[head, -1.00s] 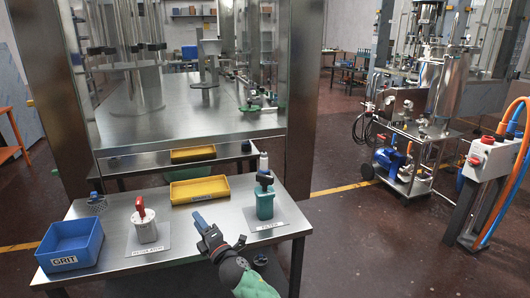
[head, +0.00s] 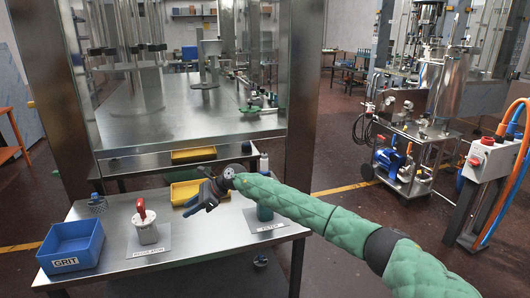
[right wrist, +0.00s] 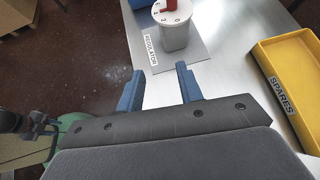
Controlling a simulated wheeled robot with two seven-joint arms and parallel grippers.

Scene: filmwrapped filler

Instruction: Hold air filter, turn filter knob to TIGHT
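My right gripper (head: 196,200) is left of the filter, over the middle of the table. In the right wrist view its two blue fingers (right wrist: 160,88) are apart with nothing between them. Beyond them is the pale regulator (right wrist: 173,34) with a numbered dial and red knob; the regulator (head: 146,230) stands at the table's left in the head view. My left gripper is not in view.
A blue GRIT bin (head: 70,247) sits at the table's left front. A yellow SPARES bin (right wrist: 280,95) is at the back, partly behind my right gripper in the head view. A dark mesh holder (head: 97,204) stands back left. The table's front middle is clear.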

